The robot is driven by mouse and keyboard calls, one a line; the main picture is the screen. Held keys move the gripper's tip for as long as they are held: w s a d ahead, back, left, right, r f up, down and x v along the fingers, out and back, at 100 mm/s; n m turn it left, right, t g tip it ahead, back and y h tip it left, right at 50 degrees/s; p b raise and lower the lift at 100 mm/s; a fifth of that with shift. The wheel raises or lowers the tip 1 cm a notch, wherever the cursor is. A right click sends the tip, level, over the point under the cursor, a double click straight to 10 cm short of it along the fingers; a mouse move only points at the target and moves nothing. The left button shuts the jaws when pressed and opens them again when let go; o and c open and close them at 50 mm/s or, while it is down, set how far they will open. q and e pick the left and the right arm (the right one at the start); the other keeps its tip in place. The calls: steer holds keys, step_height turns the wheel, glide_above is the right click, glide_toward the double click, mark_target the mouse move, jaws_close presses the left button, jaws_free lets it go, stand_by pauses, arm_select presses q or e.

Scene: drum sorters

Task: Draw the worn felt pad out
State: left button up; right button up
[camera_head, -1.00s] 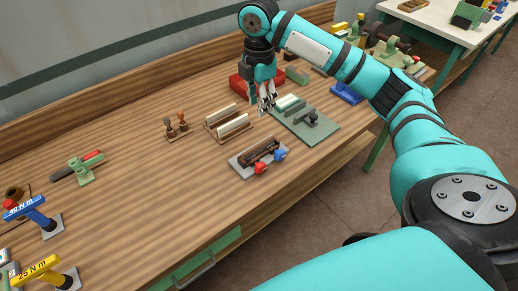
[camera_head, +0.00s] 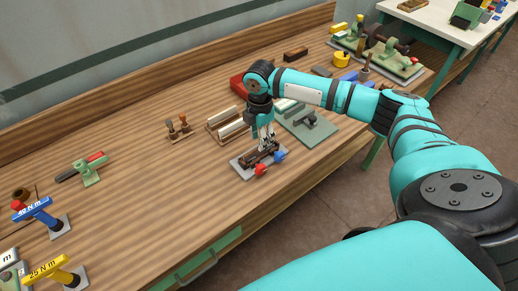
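A grey plate fixture (camera_head: 243,166) stands near the front edge of the table. It bears a long dark brown piece (camera_head: 249,159), which looks like the worn felt pad in its holder; I cannot tell the two apart. A red knob (camera_head: 261,169) and a blue knob (camera_head: 280,156) are on the fixture's front side. My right gripper (camera_head: 266,145) points down with its fingertips at the dark piece, partly hiding it. Whether its fingers touch or grip it is too small to tell. My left gripper is out of view.
A wooden rack with pale bars (camera_head: 228,127) stands just behind left of the fixture. A green plate with a clamp (camera_head: 318,130) lies to the right. Two small stamp-like tools (camera_head: 177,127) stand farther left.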

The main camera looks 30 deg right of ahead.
steer(key=shift+a+f+p, duration=0.15)
steer(key=shift+f+p, duration=0.2)
steer(key=shift+f, duration=1.5)
jaws_close()
